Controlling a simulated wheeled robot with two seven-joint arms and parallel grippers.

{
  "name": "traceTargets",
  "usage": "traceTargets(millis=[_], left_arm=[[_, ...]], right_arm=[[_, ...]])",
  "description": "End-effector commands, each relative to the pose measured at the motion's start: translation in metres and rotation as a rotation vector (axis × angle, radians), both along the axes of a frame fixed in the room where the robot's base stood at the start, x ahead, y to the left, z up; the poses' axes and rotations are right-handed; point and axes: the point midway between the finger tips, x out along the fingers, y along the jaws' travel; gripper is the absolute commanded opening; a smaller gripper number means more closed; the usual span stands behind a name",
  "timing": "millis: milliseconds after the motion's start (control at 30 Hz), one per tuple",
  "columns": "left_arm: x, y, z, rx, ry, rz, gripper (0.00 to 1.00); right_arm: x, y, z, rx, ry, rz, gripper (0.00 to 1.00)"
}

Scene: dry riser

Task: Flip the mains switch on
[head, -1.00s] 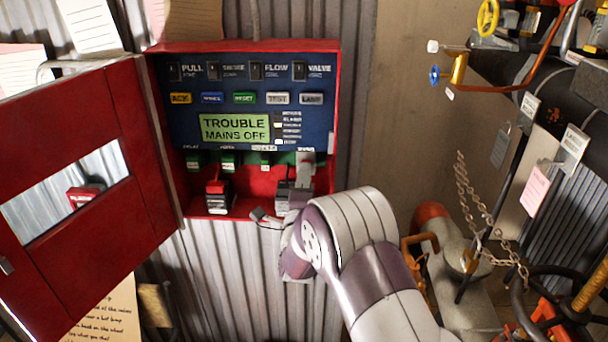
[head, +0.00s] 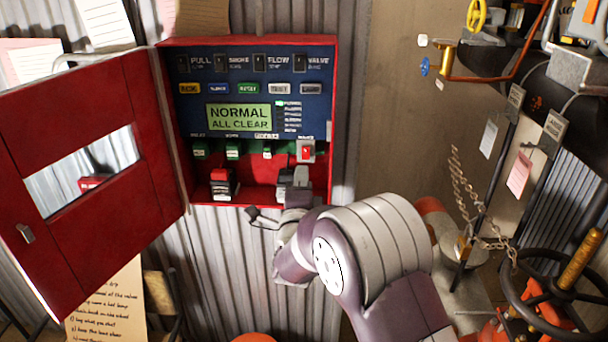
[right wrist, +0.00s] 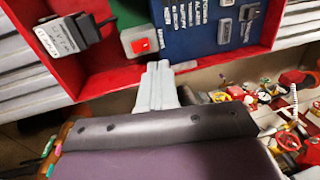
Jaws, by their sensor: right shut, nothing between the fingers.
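The mains switch (head: 306,151) is a red rocker on a light plate at the lower right of the open red panel box (head: 338,110). It is uncovered, and it also shows in the right wrist view (right wrist: 141,44). The panel's green display (head: 239,117) reads "NORMAL ALL CLEAR". My right gripper (head: 301,174) is just below the switch, partly hidden by my own arm. In the right wrist view its fingers (right wrist: 158,68) are together and empty, pointing at the panel just beside the switch, with a small gap visible. My left gripper is not in view.
The box's red door (head: 80,170) stands open to the left. A black and red block (head: 222,186) sits on the box floor, left of my gripper. A chain (head: 470,195), valve handwheel (head: 560,290) and pipes crowd the right side.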

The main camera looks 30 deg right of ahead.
Motion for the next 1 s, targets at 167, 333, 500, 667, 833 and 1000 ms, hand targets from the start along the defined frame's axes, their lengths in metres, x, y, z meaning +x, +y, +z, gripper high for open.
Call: traceTargets(millis=[167,333,500,667,833,1000], left_arm=[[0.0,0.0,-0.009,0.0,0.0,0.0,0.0],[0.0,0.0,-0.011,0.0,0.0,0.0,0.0],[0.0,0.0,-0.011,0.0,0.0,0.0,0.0],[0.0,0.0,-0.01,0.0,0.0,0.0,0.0],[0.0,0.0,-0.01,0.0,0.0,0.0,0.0],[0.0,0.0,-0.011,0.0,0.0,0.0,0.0]], right_arm=[[-0.029,0.018,-0.001,0.0,-0.001,0.003,0.0],[-0.043,0.026,-0.001,0.0,0.0,0.001,0.0],[-0.047,0.027,-0.001,0.0,0.001,-0.001,0.0],[-0.046,0.027,0.0,-0.001,0.0,-0.001,0.0],[-0.046,0.027,0.0,-0.001,0.0,-0.001,0.0],[-0.04,0.033,-0.019,-0.079,0.15,0.021,0.0]])
